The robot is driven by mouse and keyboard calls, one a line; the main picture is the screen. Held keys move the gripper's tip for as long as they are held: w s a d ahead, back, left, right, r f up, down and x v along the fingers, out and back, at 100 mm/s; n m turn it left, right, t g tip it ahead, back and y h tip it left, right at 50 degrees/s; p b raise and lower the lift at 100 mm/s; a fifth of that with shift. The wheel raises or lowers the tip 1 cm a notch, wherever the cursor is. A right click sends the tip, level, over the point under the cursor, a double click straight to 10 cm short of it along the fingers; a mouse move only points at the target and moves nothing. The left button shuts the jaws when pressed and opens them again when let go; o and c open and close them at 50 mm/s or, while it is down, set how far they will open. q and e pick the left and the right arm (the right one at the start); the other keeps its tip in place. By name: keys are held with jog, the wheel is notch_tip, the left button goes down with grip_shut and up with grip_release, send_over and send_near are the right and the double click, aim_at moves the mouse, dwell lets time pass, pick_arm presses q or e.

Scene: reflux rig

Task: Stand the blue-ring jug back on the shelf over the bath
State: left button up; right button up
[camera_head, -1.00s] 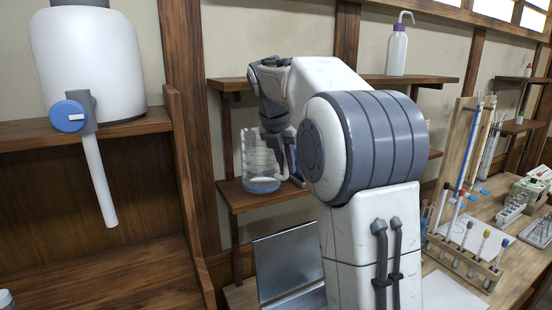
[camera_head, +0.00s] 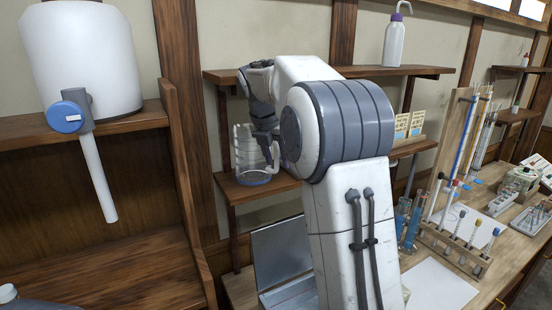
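The clear blue-ring jug (camera_head: 244,158) stands upright at the left end of a small wooden shelf (camera_head: 240,193), with its blue ring low around the base. My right gripper (camera_head: 277,155) is at the jug's right side, by its handle. My own arm and wrist cover much of it, so I cannot tell whether its fingers are open or shut on the handle. A grey metal box with a raised lid (camera_head: 282,252), perhaps the bath, is below the shelf, partly behind my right arm. My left gripper is not in view.
An upper shelf (camera_head: 360,72) with a purple-capped wash bottle (camera_head: 394,40) is above the jug. Yellow cards (camera_head: 408,124) stand right of my arm. A tube rack (camera_head: 455,248) and blue cylinders (camera_head: 408,222) are on the bench. A white tank (camera_head: 80,60) with a tap is at left.

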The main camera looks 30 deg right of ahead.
jog(key=shift+r, duration=0.15)
jog(key=shift+a+r, duration=0.1)
jog(key=shift+r, duration=0.1)
jog(key=s+a+b, duration=0.5)
jog(key=s+a, duration=0.2)
jog(key=a, duration=0.3)
jog(key=shift+r, duration=0.35)
jog(key=shift+a, duration=0.15)
jog(key=s+a+f+m+y, duration=0.2)
jog(key=s+a+f+m, duration=0.2)
jog(key=s+a+f, duration=0.3)
jog(key=s+a+f+m+y, duration=0.1)
jog(key=s+a+f+m, duration=0.4)
jog(key=a, duration=0.4)
jog(key=s+a+f+m+g+y, duration=0.2)
jog(key=s+a+f+m, duration=0.2)
jog(key=s+f+m, duration=0.4)
jog(key=s+f, duration=0.3)
jog(key=s, duration=0.3)
jog(key=shift+m+g, duration=0.3)
jog(key=shift+m, duration=0.1)
